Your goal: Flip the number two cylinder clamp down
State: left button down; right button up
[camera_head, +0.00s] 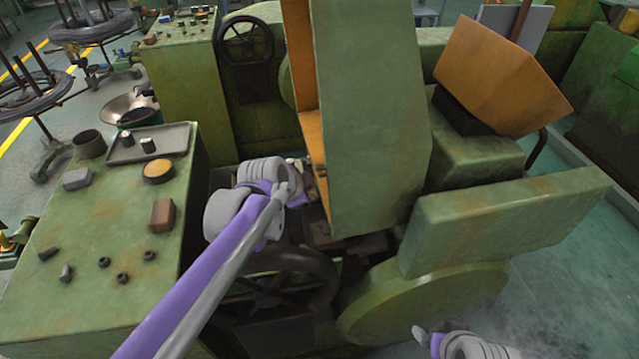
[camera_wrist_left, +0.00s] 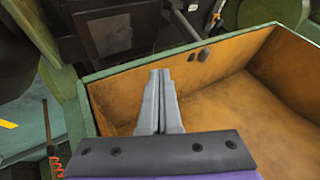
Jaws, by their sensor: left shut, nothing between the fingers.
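My left gripper shows in the left wrist view (camera_wrist_left: 158,100). Its two grey fingers are together and hold nothing. They are in front of the orange-brown inside of a green housing (camera_wrist_left: 240,110). In the head view my left arm reaches into the machine beside the tall raised green cover (camera_head: 375,120); the fingertips are hidden or too small to make out. I cannot pick out the number two cylinder clamp for certain in either view. My right arm shows only as a grey and purple part at the bottom right, without its fingers.
A green bench (camera_head: 100,230) at left bears a tray (camera_head: 175,140), a brown block (camera_head: 162,214) and small loose parts. A dark handwheel (camera_head: 275,285) is under my left arm. A green box-shaped guard (camera_head: 505,215) and an orange panel (camera_head: 500,75) are at right.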

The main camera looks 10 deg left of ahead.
pick_arm(q)
jog(key=x, duration=0.9)
jog(key=shift+r, duration=0.1)
jog(key=w, duration=0.1)
jog(key=w+a, duration=0.1)
jog(key=w+r, duration=0.1)
jog(key=shift+w+a+p, duration=0.2)
jog(key=shift+a+p, duration=0.05)
jog(key=shift+p, duration=0.1)
jog(key=shift+s, duration=0.1)
jog(key=shift+d+r, duration=0.1)
jog(key=shift+r, duration=0.05)
